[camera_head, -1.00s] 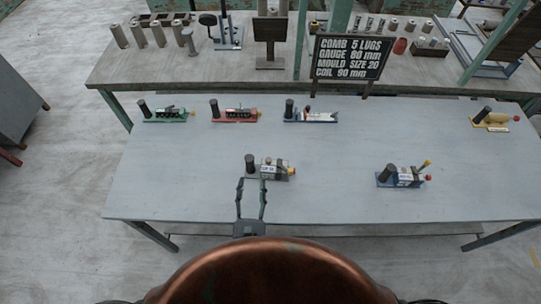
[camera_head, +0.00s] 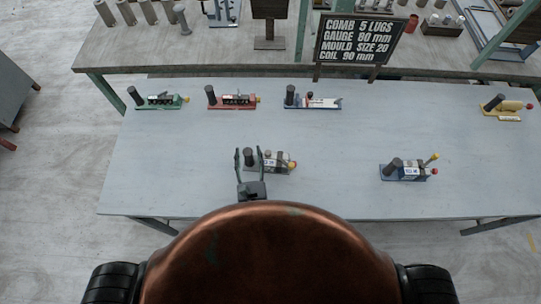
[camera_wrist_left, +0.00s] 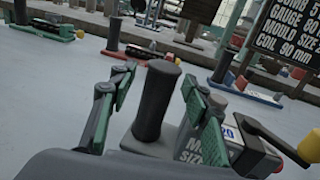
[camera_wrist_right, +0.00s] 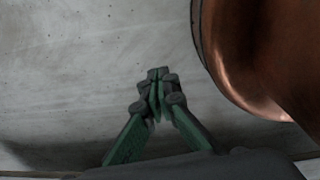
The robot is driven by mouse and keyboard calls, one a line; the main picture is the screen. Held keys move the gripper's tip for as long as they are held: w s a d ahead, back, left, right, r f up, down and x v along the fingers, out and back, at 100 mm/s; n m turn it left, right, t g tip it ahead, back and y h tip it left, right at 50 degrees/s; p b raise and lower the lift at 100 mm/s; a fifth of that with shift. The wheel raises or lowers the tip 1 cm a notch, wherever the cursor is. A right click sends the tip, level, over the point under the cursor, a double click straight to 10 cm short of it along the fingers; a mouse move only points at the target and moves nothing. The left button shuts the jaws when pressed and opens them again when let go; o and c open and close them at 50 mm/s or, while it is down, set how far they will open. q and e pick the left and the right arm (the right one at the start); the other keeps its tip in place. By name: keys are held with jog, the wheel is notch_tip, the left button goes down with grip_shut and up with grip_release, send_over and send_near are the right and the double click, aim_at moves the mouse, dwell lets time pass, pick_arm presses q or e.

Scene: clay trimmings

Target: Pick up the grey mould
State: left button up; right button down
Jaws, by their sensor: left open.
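The grey mould (camera_head: 272,168) stands on the near part of the table, left of centre. It has a grey base, an upright dark post (camera_wrist_left: 159,100), a label reading SIZE 20 in part, and a yellow-and-red knob at its right end. My left gripper (camera_head: 249,155) is open at the mould's left end. In the left wrist view the fingers (camera_wrist_left: 158,76) stand either side of the post, with gaps visible; I see no grip on it. My right gripper (camera_wrist_right: 157,77) shows only in the right wrist view, fingertips together and empty.
A blue mould (camera_head: 408,171) stands to the right on the table (camera_head: 330,140). Green (camera_head: 160,102), red (camera_head: 232,102), blue-and-white (camera_head: 312,103) and yellow (camera_head: 506,107) ones line the back. A sign (camera_head: 350,42) reads MOULD SIZE 20. The table's middle is clear.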

pick_arm(q)
jog(key=shift+w, duration=0.15)
jog(key=shift+s+r, duration=0.1)
jog(key=shift+s, duration=0.15)
jog(key=shift+c, duration=0.4)
jog(key=shift+w, duration=0.1)
jog(key=c, duration=0.5)
jog(key=shift+c, duration=1.4)
jog(key=c, duration=0.3)
grip_shut()
pick_arm(e)
jog(key=shift+w+d, duration=0.15)
jog(key=shift+d, duration=0.05)
jog(key=shift+s, duration=0.35)
